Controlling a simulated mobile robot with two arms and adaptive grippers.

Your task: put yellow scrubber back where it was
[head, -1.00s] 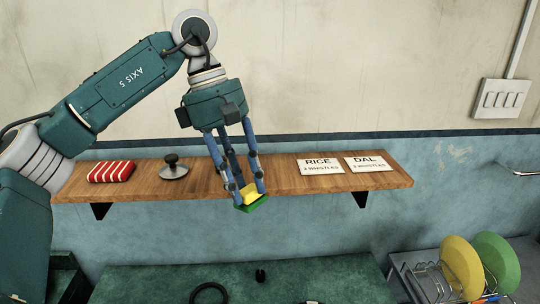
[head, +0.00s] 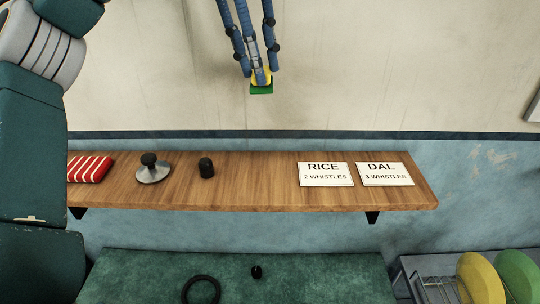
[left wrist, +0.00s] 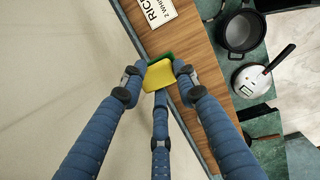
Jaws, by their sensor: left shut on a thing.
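The yellow scrubber (head: 262,80) has a yellow body and a green pad on its underside. My left gripper (head: 258,72) is shut on it and holds it up against the cream wall, above the wooden shelf in the head view. In the left wrist view the scrubber (left wrist: 159,74) sits between the blue fingers, with the shelf (left wrist: 188,40) behind it. The wooden shelf also shows in the head view (head: 250,185), with a bare stretch in its middle. My right gripper is in neither view.
On the shelf are a red striped cloth (head: 90,169), a lid with a black knob (head: 153,170), a small black piece (head: 206,168) and RICE (head: 325,174) and DAL (head: 385,174) cards. A dish rack with plates (head: 480,280) stands lower right. The left wrist view shows a dark pot (left wrist: 241,31).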

